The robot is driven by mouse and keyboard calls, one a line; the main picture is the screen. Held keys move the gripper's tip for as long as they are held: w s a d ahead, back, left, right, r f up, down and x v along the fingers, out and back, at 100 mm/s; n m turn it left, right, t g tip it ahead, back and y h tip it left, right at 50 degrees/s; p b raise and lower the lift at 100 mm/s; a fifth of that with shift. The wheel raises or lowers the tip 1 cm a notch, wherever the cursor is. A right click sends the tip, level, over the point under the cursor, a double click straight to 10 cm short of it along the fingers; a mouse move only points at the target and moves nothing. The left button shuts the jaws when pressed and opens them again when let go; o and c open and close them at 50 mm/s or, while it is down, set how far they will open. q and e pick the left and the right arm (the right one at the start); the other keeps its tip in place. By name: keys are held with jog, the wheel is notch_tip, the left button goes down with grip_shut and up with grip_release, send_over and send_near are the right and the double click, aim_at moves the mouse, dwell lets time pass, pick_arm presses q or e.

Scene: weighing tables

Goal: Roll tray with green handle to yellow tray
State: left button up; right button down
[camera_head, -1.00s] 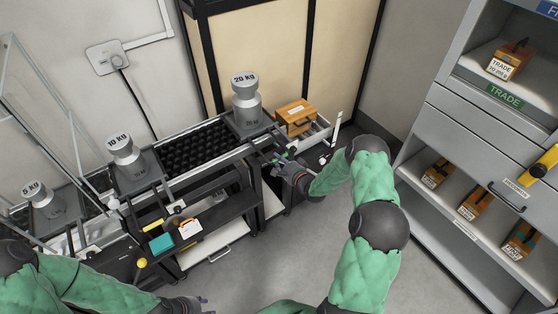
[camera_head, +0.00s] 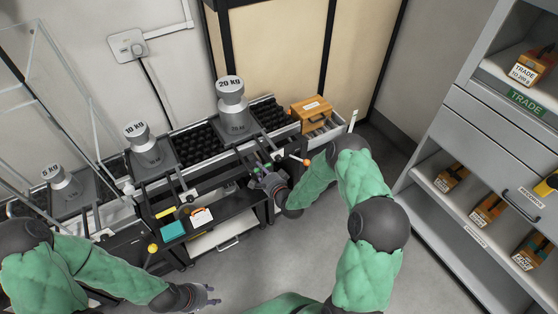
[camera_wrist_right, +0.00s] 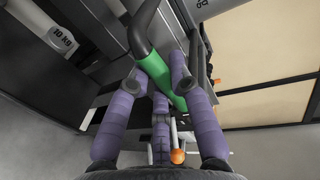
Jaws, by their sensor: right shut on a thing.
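The tray with the green handle (camera_head: 246,146) carries a grey 20 kg weight (camera_head: 233,108) on the black roller track. In the right wrist view my right gripper (camera_wrist_right: 165,72) is shut around the green handle (camera_wrist_right: 170,88). In the head view my right gripper (camera_head: 266,180) is at the front of this tray. A tray under the 10 kg weight (camera_head: 146,151) stands to its left, with rollers between them. A small yellow bar (camera_head: 166,212) shows in front of that tray; I cannot tell whether it is its handle. My left gripper (camera_head: 202,296) is low at the front, away from the trays; its fingers are unclear.
A 5 kg weight (camera_head: 62,181) stands at the far left. A wooden box (camera_head: 311,114) is at the track's right end. A lower shelf holds a teal item (camera_head: 173,230). A grey cabinet (camera_head: 430,205) fills the right. Floor between is clear.

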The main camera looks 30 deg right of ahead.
jog(key=s+a, duration=0.1)
jog(key=a, duration=1.5)
jog(key=shift+s+a+f+b, duration=0.15)
jog(key=shift+s+a+b, duration=0.1)
jog(key=shift+b, duration=0.1)
jog(key=shift+d, duration=0.1)
jog(key=c, duration=1.1)
grip_release()
jog(key=shift+w, duration=0.1)
jog(key=a+v, duration=0.1)
jog(key=v, duration=1.1)
jog(key=shift+d, duration=0.4)
